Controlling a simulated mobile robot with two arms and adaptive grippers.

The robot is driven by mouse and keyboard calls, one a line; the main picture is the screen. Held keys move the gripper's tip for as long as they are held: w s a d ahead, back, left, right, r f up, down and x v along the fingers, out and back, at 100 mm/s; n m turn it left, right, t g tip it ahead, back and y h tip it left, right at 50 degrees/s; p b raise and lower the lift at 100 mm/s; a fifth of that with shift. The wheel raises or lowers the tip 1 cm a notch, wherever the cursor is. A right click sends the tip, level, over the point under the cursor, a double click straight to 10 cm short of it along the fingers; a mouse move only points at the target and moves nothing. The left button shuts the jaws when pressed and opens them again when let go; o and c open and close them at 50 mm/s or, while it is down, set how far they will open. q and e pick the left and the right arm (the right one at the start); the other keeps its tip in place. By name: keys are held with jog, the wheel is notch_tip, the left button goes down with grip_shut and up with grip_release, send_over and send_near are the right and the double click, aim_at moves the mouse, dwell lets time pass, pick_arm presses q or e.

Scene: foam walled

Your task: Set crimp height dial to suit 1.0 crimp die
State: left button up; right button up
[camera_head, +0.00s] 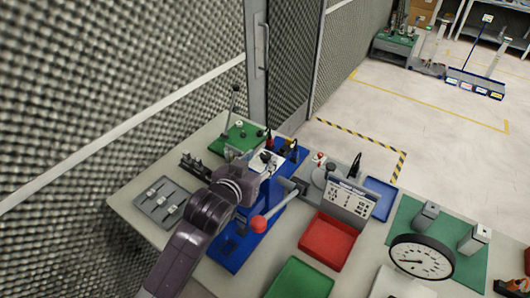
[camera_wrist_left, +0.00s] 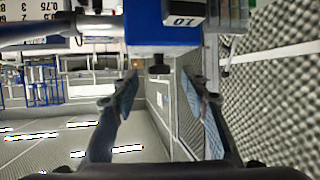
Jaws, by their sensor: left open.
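The blue crimp press (camera_head: 243,236) stands on the table, with a lever ending in a red ball (camera_head: 259,224). My left gripper (camera_head: 264,162) is at the far end of the press, and its fingertips are hard to make out there. In the left wrist view the press's blue body (camera_wrist_left: 158,38) hangs in from the top, with a small black knob (camera_wrist_left: 159,68) below it. A dark block with a white label (camera_wrist_left: 182,21) shows upside-down digits like 1 and 0. My left gripper (camera_wrist_left: 165,97) is open, its fingers on either side of the knob and apart from it.
A chart board (camera_head: 351,199) with small print stands right of the press. A grey tray (camera_head: 163,203) lies left of my arm.

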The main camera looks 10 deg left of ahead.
aim_at(265, 156)
pick_arm(q)
jog(key=x, duration=0.3)
jog(key=shift+w+d+f+p, duration=0.15)
jog(key=shift+w+p, duration=0.2)
jog(key=shift+w+f, duration=0.1)
jog(key=shift+w, duration=0.1)
pick_arm(e)
jog(key=shift+w+r, duration=0.6)
jog(key=shift+w, duration=0.3)
pick_arm(q)
jog(key=shift+c, duration=1)
grip_shut()
pick_arm(e)
jog(key=shift+s+d, duration=0.2)
jog(key=shift+s, duration=0.05)
